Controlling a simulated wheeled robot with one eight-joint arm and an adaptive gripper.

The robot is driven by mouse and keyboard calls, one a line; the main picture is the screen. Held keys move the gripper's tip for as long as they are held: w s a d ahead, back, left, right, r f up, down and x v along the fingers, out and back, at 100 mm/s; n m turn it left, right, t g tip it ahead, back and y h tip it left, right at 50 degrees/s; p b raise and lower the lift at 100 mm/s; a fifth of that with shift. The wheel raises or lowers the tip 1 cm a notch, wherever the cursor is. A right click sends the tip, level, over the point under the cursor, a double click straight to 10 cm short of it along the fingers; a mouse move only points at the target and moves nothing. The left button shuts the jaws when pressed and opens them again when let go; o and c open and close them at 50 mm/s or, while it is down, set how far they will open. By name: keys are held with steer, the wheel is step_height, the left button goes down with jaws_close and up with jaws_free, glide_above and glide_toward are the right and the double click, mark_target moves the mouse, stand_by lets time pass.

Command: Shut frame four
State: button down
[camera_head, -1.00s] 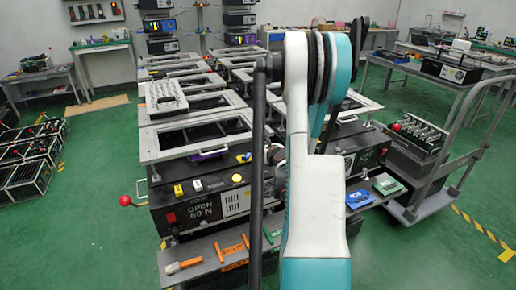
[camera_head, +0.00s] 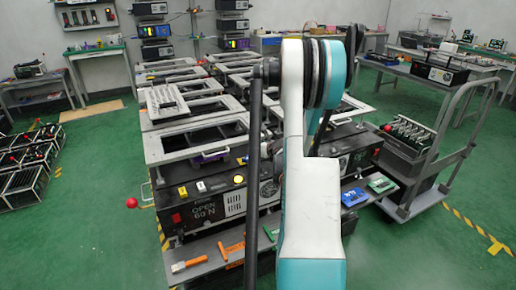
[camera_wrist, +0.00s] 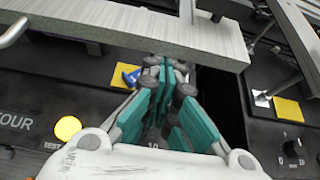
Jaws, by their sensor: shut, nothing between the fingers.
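In the wrist view, a panel lettered "OUR", its start cut off (camera_wrist: 20,121), lies at lower left. A pale grey frame bar (camera_wrist: 150,28) crosses above it, with a metal handle (camera_wrist: 14,31) at its left end. My gripper (camera_wrist: 172,68) has teal fingers shut and empty, tips by the bar's lower edge; contact is unclear. In the head view, the front-left pale frame (camera_head: 158,150), apparently the same one, sits above a dark box (camera_head: 190,213) marked "OPEN 60 N". A gap shows beneath its front edge; its exact angle is unclear. My arm hides the gripper there.
A yellow round button (camera_wrist: 67,128) and a blue piece (camera_wrist: 130,77) are close by. A neighbouring panel (camera_wrist: 290,140) stands across a dark gap. In the head view, a shelf with tools (camera_head: 215,258) juts out in front; a trolley (camera_head: 420,180) stands right.

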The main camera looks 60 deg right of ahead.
step_height(320, 180, down, 4)
steer(key=b, duration=0.2)
steer(key=shift+s+b, duration=0.1)
steer(key=shift+b, duration=0.2)
steer(key=p+v, duration=0.4)
steer(key=v, duration=0.6)
steer(key=shift+a, duration=0.25)
steer(key=shift+s, duration=0.15)
